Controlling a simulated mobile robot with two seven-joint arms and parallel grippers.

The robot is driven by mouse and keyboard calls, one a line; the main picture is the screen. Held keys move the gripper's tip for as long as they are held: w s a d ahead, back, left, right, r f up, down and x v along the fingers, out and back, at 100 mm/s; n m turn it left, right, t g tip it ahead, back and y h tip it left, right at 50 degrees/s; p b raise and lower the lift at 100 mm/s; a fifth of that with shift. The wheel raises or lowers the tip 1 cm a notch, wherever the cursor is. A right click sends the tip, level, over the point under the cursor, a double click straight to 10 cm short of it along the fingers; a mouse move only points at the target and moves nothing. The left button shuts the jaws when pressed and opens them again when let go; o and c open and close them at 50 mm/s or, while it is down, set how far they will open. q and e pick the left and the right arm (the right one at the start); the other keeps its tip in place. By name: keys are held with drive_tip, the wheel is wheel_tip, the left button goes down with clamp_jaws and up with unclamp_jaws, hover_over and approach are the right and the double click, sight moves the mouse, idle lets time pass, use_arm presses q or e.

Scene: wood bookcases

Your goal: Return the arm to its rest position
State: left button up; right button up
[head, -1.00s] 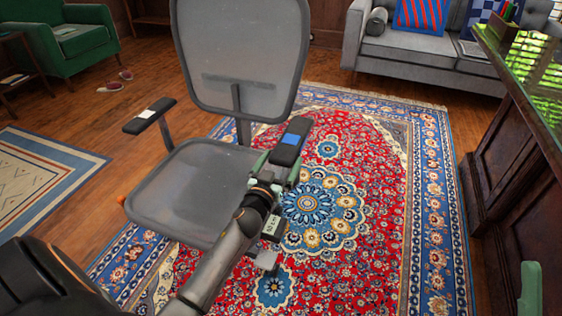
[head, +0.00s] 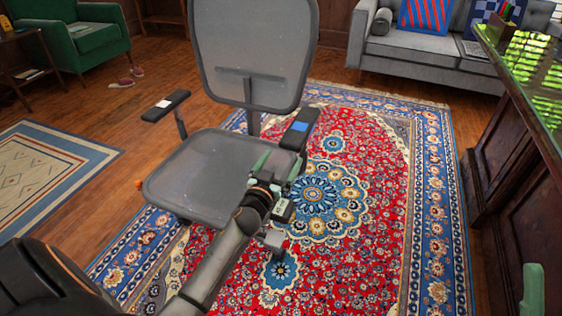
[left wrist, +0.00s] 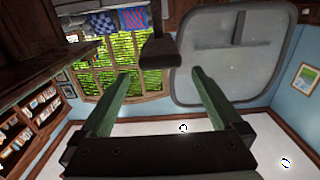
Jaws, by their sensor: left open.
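My left gripper (head: 272,165) is open, with green fingers, just in front of and below the office chair's right armrest (head: 299,130). In the left wrist view, the open gripper (left wrist: 160,75) has nothing between its fingers. That view is upside down and shows the dark armrest (left wrist: 160,50) beyond the fingertips, apart from them, and the grey chair back (left wrist: 222,62) behind. A green piece that looks like part of my right gripper (head: 532,290) shows at the bottom right of the head view; its jaws cannot be made out.
The grey office chair (head: 205,175) stands close ahead on a red and blue rug (head: 365,225). A dark wood counter (head: 520,160) bounds the right side. A grey sofa (head: 425,50) and a green armchair (head: 80,45) stand farther back. The rug right of the chair is clear.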

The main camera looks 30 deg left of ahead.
idle(0.4)
